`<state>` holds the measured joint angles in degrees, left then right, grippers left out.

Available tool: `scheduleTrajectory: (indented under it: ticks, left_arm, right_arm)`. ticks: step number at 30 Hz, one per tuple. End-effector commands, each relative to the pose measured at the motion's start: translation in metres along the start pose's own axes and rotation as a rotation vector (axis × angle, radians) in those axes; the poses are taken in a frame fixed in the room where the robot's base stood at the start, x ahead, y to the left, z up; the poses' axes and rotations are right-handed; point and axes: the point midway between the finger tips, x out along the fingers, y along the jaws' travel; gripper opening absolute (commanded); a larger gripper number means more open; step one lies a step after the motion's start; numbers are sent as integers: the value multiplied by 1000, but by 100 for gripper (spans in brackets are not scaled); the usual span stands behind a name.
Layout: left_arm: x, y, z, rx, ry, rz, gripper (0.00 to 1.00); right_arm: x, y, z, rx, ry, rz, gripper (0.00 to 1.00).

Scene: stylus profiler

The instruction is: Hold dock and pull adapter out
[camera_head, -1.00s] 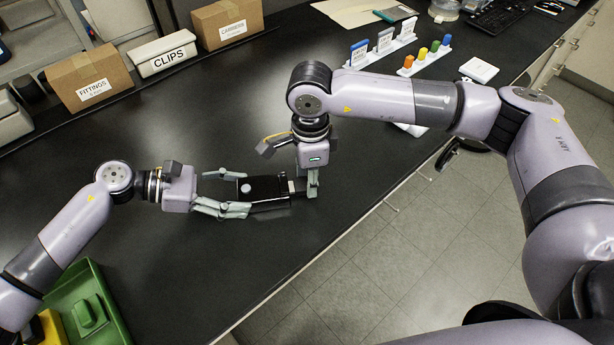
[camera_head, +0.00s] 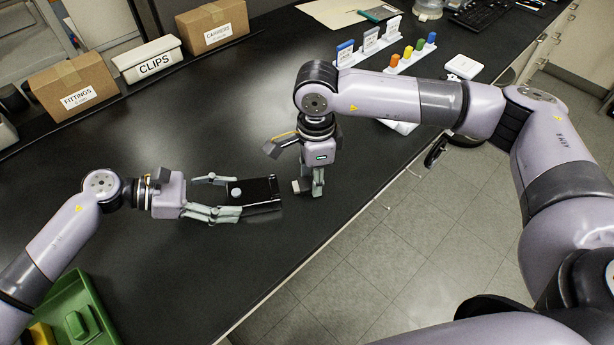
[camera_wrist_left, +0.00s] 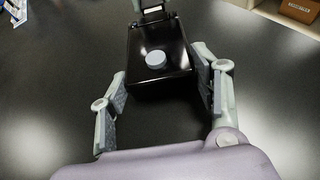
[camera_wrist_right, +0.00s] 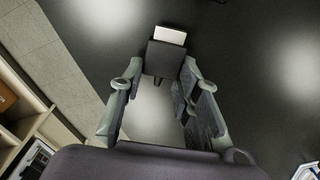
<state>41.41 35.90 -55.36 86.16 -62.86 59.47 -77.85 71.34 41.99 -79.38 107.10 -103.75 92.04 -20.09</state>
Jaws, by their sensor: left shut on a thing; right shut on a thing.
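The dock is a black box (camera_head: 262,190) with a round grey knob, lying on or just above the dark bench. It fills the top middle of the left wrist view (camera_wrist_left: 155,35). My left gripper (camera_head: 231,196) is shut on its sides, one finger along each. The adapter shows as a small pale end (camera_head: 298,186) right of the dock, with a clear gap between them. In the right wrist view it is a dark block (camera_wrist_right: 165,59) with a white end. My right gripper (camera_head: 317,186) is shut on it, fingers pointing down, close to the bench's front edge.
Cardboard boxes (camera_head: 76,93) and a white CLIPS bin (camera_head: 148,62) stand at the back left. A green tray (camera_head: 95,310) is at the lower left. Coloured pegs on a white rack (camera_head: 410,62) are at the back right. The bench around the dock is clear.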

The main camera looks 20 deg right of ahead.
Motion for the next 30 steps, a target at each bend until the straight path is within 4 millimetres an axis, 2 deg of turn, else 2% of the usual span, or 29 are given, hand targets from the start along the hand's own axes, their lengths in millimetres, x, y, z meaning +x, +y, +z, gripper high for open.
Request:
scheduleTrajectory:
  ticks: [15, 30]
  left_arm:
    - [0, 0, 0, 0, 1, 0, 0]
    - [0, 0, 0, 0, 1, 0, 0]
  right_arm:
    - [-1, 0, -3, 0, 0, -1, 0]
    - [-26, -1, -45, 3, 1, -2, 0]
